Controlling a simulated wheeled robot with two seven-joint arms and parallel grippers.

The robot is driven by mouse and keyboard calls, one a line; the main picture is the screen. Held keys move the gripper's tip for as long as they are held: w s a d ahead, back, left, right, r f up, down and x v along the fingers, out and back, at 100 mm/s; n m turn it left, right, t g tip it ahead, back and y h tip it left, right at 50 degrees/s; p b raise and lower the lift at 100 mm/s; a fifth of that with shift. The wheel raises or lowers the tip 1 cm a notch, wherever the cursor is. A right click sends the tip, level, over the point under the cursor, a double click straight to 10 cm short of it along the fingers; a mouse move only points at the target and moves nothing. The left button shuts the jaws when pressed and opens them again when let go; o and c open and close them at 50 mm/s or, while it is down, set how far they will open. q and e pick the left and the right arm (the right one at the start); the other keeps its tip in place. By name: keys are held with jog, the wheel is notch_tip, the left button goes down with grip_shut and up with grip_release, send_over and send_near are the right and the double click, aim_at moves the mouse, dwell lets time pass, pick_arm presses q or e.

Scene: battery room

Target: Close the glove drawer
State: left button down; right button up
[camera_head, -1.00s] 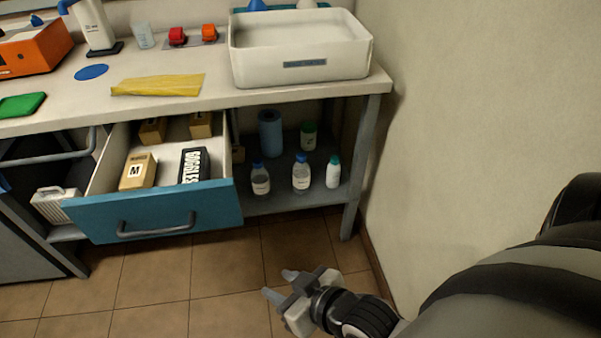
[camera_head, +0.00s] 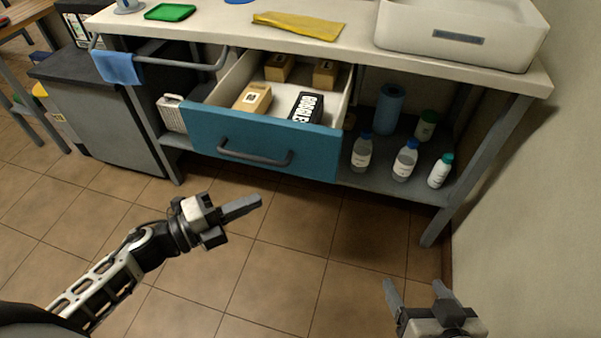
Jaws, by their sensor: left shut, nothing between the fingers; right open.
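The glove drawer (camera_head: 262,141) has a blue front with a grey bar handle (camera_head: 254,158) and is pulled out from under the white bench top. Several boxes lie inside, among them a tan box (camera_head: 253,98) and a black box with white lettering (camera_head: 306,107). My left gripper (camera_head: 250,207) is shut and empty, in front of and below the drawer front, apart from it, pointing right. My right gripper (camera_head: 416,292) is open and empty at the bottom right, over the floor, well apart from the drawer.
Bottles (camera_head: 404,160) and a blue roll (camera_head: 388,109) stand on the lower shelf (camera_head: 400,187) right of the drawer. A bench leg (camera_head: 478,166) and wall (camera_head: 530,190) lie further right. A rail with a blue cloth (camera_head: 118,67) is at left. The floor before the drawer is clear.

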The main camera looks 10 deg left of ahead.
pick_arm(q)
send_near(317, 162)
jog(key=d, duration=0.4)
jog(key=w, duration=0.3)
jog(key=shift+w+d+r, duration=0.1)
jog(key=shift+d, duration=0.05)
jog(key=shift+w, duration=0.45)
